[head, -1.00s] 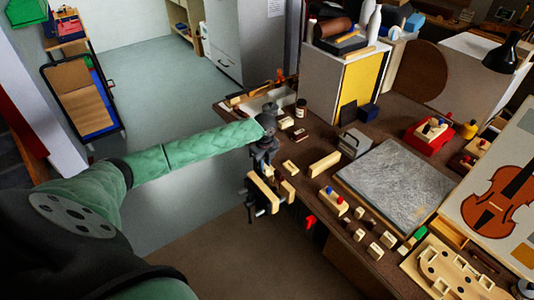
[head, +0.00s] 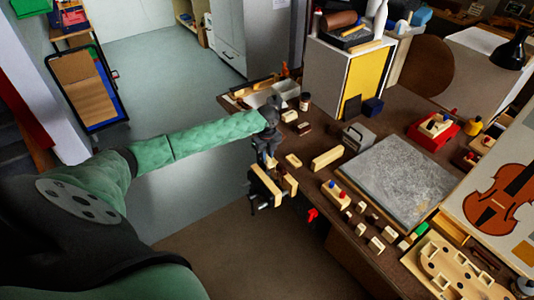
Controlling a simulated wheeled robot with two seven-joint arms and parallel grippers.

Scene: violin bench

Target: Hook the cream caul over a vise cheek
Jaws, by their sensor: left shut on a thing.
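The vise (head: 264,184) sits at the bench's near left edge, with two pale wooden cheeks (head: 290,185) facing each other. My left gripper (head: 269,162) is directly above the vise, pointing down. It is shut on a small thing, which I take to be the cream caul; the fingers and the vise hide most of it. I cannot tell whether the caul touches a cheek. My right gripper is not in view.
A small pale block (head: 293,160) and a longer pale block (head: 327,158) lie right of the vise. A grey slab (head: 395,180) fills the bench's middle. Several small blocks stand along the front edge. Open floor (head: 205,215) lies left of the bench.

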